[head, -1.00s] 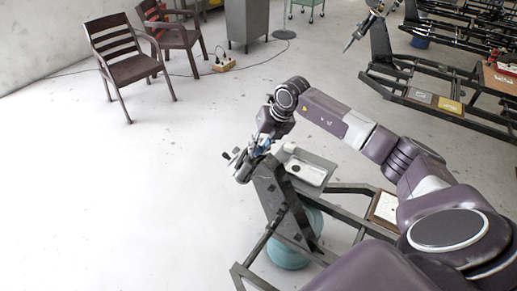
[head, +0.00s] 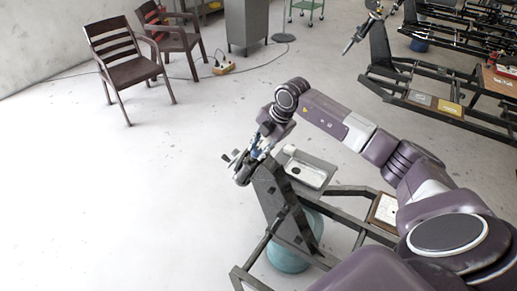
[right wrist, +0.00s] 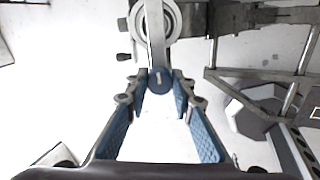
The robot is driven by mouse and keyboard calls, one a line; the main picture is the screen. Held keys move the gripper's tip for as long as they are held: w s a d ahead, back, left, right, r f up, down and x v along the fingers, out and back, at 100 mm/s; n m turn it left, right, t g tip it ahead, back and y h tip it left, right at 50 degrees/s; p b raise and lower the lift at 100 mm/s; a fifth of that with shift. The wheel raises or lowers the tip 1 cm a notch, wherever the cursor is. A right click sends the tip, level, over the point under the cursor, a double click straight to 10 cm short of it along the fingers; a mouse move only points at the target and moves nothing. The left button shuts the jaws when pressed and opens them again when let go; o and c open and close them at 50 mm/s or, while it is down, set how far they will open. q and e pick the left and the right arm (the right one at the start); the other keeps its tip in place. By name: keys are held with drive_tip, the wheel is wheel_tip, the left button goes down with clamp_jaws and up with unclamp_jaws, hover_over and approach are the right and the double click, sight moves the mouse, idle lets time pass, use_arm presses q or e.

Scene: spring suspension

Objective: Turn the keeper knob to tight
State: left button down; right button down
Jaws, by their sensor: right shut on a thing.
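The keeper knob (right wrist: 160,80) is a dark blue round cap with a pale mark across its face, in the middle of the right wrist view. It sits at the end of a grey metal bar (right wrist: 155,35). My right gripper (right wrist: 159,86) has its blue-padded fingertips on either side of the knob, shut on it. In the head view my right gripper (head: 257,152) is at the top of the dark upright stand (head: 283,205), where the knob is too small and covered to make out. My left gripper is not in view.
A grey tray (head: 318,172) with small parts is fixed right beside the stand. A teal round container (head: 288,256) is under the frame. A second frame with tools stands at the upper right. Two brown chairs (head: 128,58) are far off; the floor at left is clear.

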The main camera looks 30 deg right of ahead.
drive_tip(key=shift+w+d+r+m, duration=0.1)
drive_tip(key=shift+d+r+m, duration=0.05)
drive_tip(key=shift+m, duration=0.95)
drive_tip(key=c, duration=1.8)
unclamp_jaws()
drive_tip(key=shift+c, duration=0.2)
drive_tip(key=shift+o, duration=0.9)
drive_tip(key=v, duration=1.2)
